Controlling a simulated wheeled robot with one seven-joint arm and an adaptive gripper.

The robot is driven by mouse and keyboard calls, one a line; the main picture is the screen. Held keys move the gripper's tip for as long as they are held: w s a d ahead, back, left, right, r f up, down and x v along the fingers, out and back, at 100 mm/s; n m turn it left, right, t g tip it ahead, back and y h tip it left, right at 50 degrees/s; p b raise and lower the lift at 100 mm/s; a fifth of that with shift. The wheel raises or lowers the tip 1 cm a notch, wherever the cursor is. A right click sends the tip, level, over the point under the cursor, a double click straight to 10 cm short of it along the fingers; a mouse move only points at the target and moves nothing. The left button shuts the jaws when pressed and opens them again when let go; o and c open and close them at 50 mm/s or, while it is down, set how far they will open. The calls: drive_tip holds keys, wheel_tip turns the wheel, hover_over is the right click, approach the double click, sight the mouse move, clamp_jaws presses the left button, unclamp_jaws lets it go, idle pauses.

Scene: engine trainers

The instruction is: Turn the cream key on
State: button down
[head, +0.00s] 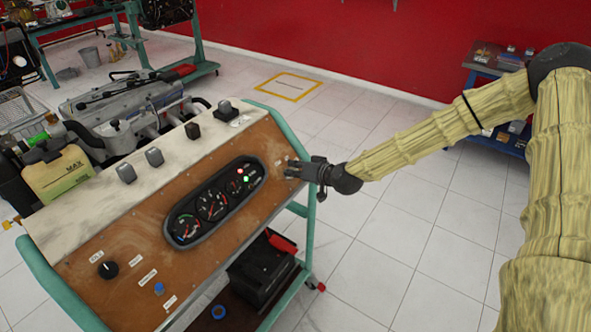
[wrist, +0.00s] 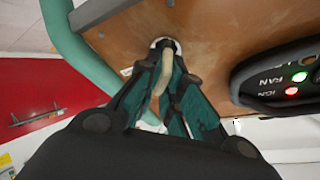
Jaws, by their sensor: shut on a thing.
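The cream key (wrist: 162,76) sits in a round pale ignition socket on the brown panel (head: 140,232). In the wrist view my gripper (wrist: 165,56) is shut on the key, with a finger on each side of it. In the head view my gripper (head: 290,168) is at the panel's right end, and it hides the key. The gauge cluster (head: 214,202) lies left of my gripper. A red and a green light are lit on it, and they show near the FAN and IGN labels in the wrist view.
The panel belongs to an engine trainer with a teal frame (head: 310,215). A black knob (head: 107,269) and a blue button (head: 159,288) are at its lower left. A black battery (head: 262,268) stands below. Open tiled floor lies to the right.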

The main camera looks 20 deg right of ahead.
drive_tip(key=c, duration=1.6)
unclamp_jaws()
drive_tip(key=shift+d, duration=0.1)
drive_tip(key=shift+o, duration=0.2)
drive_tip(key=v, duration=1.2)
